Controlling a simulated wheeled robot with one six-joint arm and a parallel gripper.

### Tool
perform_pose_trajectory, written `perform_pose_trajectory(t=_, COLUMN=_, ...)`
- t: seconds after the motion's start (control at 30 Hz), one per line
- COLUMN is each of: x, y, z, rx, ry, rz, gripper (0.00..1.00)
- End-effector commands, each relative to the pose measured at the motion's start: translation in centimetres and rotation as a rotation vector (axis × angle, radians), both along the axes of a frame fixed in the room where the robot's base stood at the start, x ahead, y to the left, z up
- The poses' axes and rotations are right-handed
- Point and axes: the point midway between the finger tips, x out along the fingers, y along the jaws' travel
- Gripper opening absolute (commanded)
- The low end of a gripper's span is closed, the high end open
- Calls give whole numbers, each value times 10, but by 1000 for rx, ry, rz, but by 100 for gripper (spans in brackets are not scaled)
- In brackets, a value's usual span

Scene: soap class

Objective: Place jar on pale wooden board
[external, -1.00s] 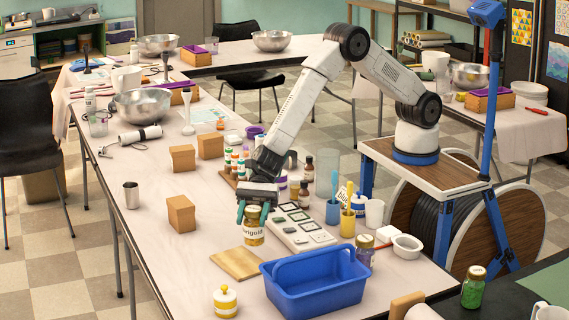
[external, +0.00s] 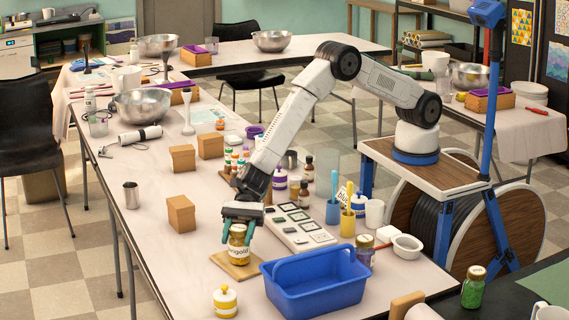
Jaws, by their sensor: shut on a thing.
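The jar (external: 238,247) has a gold body, a pale lid and a white label. It stands upright at the pale wooden board (external: 238,270), over the board's back part. Whether its base touches the board or hovers just above it, I cannot tell. My gripper (external: 239,232) points down from above, with its teal fingers shut on the jar around its upper part. The front part of the board is bare.
A blue basket (external: 315,287) stands right of the board. A white soap mould (external: 298,230) lies behind it. A yellow-lidded pot (external: 225,301) stands in front. A brown box (external: 181,213) stands back left.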

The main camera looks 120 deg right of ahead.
Motion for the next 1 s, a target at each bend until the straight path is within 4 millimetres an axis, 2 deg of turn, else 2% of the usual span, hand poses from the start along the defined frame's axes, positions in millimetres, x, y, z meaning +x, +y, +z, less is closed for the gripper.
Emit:
perform_pose_trajectory(t=0.03, x=0, y=0, z=-1, rx=0, ry=0, rz=0, gripper=51)
perform_pose_trajectory(t=0.1, x=0, y=0, z=-1, rx=0, ry=0, rz=0, gripper=67)
perform_pose_trajectory(t=0.47, x=-1, y=-2, z=4, rx=0, ry=0, rz=-1, gripper=67)
perform_pose_trajectory(t=0.57, x=-7, y=-12, z=9, rx=0, ry=-1, rz=-2, gripper=67)
perform_pose_trajectory(t=1.0, x=-55, y=-77, z=42, rx=0, ry=0, rz=-2, gripper=67)
